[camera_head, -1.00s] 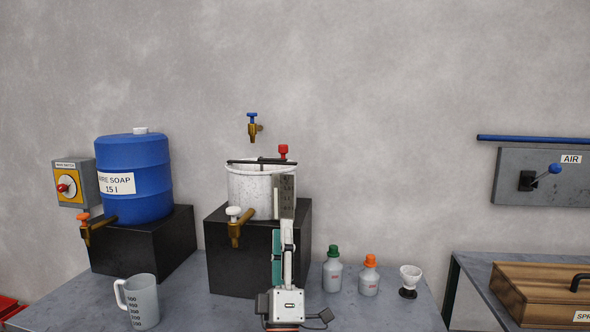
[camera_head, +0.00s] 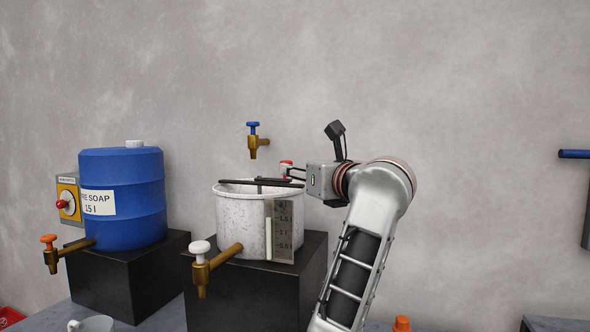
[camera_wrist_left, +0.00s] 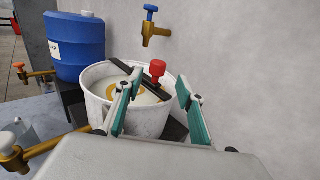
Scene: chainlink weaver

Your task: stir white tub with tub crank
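The white tub (camera_head: 240,220) stands on a black block, with a dark bar of the tub crank (camera_head: 258,183) lying across its rim. The crank's red knob (camera_head: 286,162) is at the right of the rim, partly hidden by my left gripper (camera_head: 293,173), which points left at it. In the left wrist view the red knob (camera_wrist_left: 157,70) shows upright between and beyond the parted teal fingers of my left gripper (camera_wrist_left: 160,82). I cannot tell whether they touch it. Pale liquid with an amber ring (camera_wrist_left: 128,88) shows inside the tub. My right gripper is not in view.
A blue soap barrel (camera_head: 122,195) stands on a black block at left. The tub's brass tap (camera_head: 215,265) sticks out in front, and a blue-handled wall tap (camera_head: 256,141) is above and behind it. An orange-capped bottle (camera_head: 402,323) is at the bottom edge.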

